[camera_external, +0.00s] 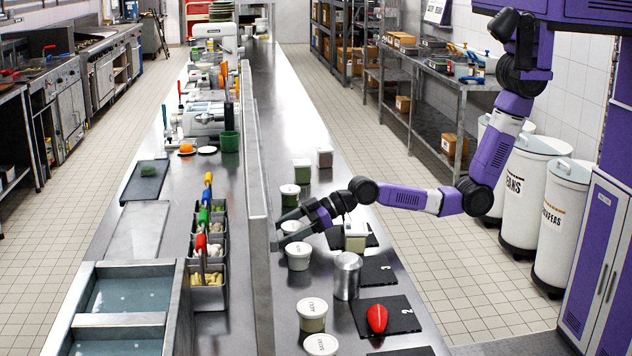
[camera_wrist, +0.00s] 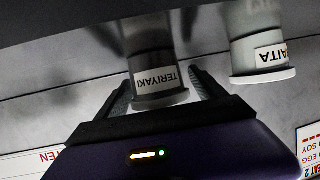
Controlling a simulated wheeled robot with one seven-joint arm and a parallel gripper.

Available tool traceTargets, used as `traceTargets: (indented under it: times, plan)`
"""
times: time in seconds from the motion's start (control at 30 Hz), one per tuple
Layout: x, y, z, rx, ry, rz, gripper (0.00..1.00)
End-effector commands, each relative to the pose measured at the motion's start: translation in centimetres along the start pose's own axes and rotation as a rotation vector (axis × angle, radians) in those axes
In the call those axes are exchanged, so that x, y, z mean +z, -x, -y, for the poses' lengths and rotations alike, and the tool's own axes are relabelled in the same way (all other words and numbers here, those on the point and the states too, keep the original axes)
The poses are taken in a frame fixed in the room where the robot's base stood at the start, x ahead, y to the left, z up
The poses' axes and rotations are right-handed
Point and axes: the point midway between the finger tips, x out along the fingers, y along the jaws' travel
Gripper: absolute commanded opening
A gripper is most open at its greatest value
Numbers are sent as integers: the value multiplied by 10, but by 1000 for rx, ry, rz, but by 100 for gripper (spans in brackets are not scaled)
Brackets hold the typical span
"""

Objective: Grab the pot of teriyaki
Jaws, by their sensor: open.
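The teriyaki pot (camera_wrist: 150,48), dark with a white label (camera_wrist: 157,80) reading TERIYAKI upside down, is in the upper middle of the wrist view. My gripper (camera_wrist: 160,82) is open, one finger on each side of the pot. I cannot tell whether either finger touches it.
A pale raita pot (camera_wrist: 260,55) stands close by on the right in the wrist view. In the external view, a white-lidded pot (camera_external: 298,256) stands just in front of my gripper and a dark green pot (camera_external: 290,198) behind it. A metal canister (camera_external: 346,277) stands to the right.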

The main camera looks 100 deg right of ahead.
Motion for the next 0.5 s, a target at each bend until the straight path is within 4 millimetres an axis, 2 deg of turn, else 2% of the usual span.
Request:
traceTargets:
  times: [0.23,0.5]
  plan:
    - [1,-1,0,0,0,1,77]
    - [1,-1,0,0,0,1,24]
